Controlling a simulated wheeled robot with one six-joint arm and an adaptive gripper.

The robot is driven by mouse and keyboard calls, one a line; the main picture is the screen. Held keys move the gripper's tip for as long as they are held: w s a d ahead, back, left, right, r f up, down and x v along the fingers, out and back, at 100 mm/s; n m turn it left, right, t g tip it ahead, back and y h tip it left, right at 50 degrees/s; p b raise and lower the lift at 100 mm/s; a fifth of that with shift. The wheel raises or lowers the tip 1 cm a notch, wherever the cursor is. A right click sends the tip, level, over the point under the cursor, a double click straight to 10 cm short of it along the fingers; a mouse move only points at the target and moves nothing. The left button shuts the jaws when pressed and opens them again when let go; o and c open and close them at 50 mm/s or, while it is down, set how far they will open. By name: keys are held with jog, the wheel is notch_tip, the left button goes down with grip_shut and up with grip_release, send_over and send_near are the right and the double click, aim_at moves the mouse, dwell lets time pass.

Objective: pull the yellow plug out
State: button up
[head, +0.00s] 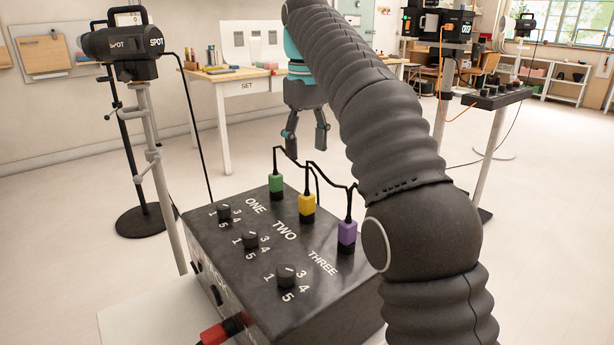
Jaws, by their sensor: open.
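The yellow plug (307,205) stands upright in the top of a black control box (225,266), by the label TWO. A thin black cable rises from its top. A green plug (276,184) stands to its left, by ONE, and a purple plug (347,234) to its right, by THREE, each with a black cable. My gripper (306,150) is open and empty, with its fingers pointing down. In the picture it is above the yellow plug, apart from it and seemingly farther back. My dark ribbed arm covers the right side of the box.
Three dial knobs (251,239) are on the box's left half. A red connector (222,331) sticks out of its front. A spotlight (125,45) on a stand is at the left. A wooden table (228,75) stands behind. Open floor (540,230) lies to the right.

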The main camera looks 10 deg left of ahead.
aim_at(307, 190)
notch_tip(307, 190, down, 13)
jog(key=b, duration=0.4)
jog(key=shift+f, duration=0.1)
grip_shut()
dwell(0.4)
